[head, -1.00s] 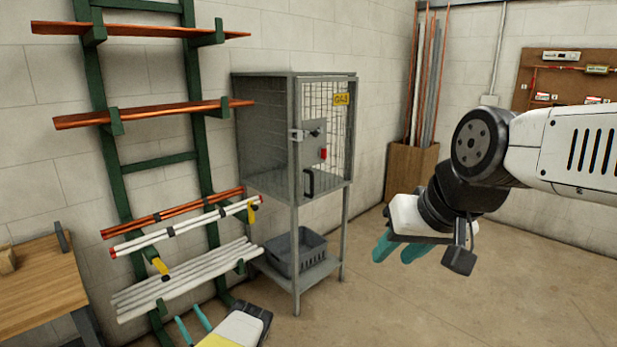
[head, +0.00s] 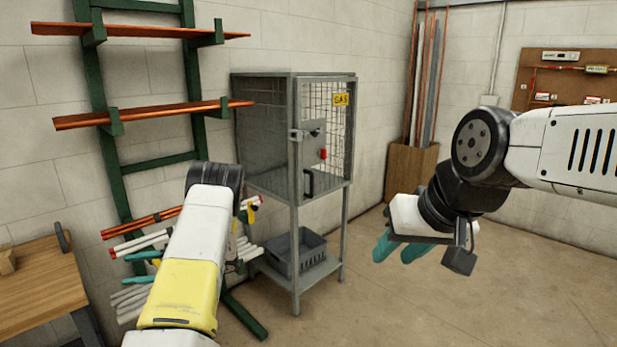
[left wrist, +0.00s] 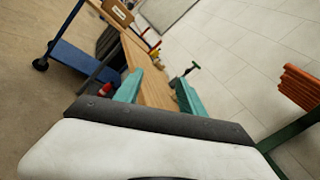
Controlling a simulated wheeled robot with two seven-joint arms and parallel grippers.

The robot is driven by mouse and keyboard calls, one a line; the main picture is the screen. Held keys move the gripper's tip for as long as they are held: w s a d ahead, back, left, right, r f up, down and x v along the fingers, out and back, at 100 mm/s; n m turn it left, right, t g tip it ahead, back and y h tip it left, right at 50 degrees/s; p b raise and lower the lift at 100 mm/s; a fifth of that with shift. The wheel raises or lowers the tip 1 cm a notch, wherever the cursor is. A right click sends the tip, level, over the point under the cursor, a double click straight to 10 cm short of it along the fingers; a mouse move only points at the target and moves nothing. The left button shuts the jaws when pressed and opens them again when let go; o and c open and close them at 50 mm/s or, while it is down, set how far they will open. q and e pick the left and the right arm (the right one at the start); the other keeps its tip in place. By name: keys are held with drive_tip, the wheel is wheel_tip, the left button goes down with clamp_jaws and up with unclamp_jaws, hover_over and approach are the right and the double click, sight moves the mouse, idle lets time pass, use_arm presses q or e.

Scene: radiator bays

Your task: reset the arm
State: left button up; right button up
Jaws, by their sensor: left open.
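My left gripper (head: 136,268) is in front of the green wall rack (head: 122,195) at the lower left of the head view. Its teal fingers point left and are apart, with nothing seen between them. My left arm, white and yellow, rises from the bottom edge and hides part of the rack. In the left wrist view the open fingers (left wrist: 157,92) frame a wooden workbench (left wrist: 150,88) behind them. My right gripper (head: 400,248) hangs at the right, over bare floor, teal fingers pointing down-left. I cannot tell how far apart they are.
The rack holds copper pipes (head: 150,115) and white pipes (head: 130,298) close to my left gripper. A grey gas cage (head: 265,135) stands right of it, with a grey crate (head: 300,250) below. The floor at the right is clear.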

use_arm(q)
drive_tip(key=s+d+r+n+t+h, duration=0.2)
drive_tip(key=s+d+r+t+h, duration=0.2)
drive_tip(key=d, duration=0.7)
drive_tip(key=s+d+r+n+t+h, duration=0.2)
drive_tip(key=s+d+r+t+h, duration=0.2)
drive_tip(key=s+d+r+h, duration=0.5)
drive_tip(key=s+d+r+n+t+h, duration=0.2)
drive_tip(key=s+d+r+t+h, duration=0.2)
drive_tip(key=d, duration=0.8)
drive_tip(key=s+r+h, duration=0.2)
drive_tip(key=s+r, duration=0.2)
drive_tip(key=r, duration=0.1)
drive_tip(key=shift+s+d+n+t+h, duration=0.3)
drive_tip(key=shift+s+d+h, duration=0.05)
drive_tip(key=shift+s+h, duration=0.05)
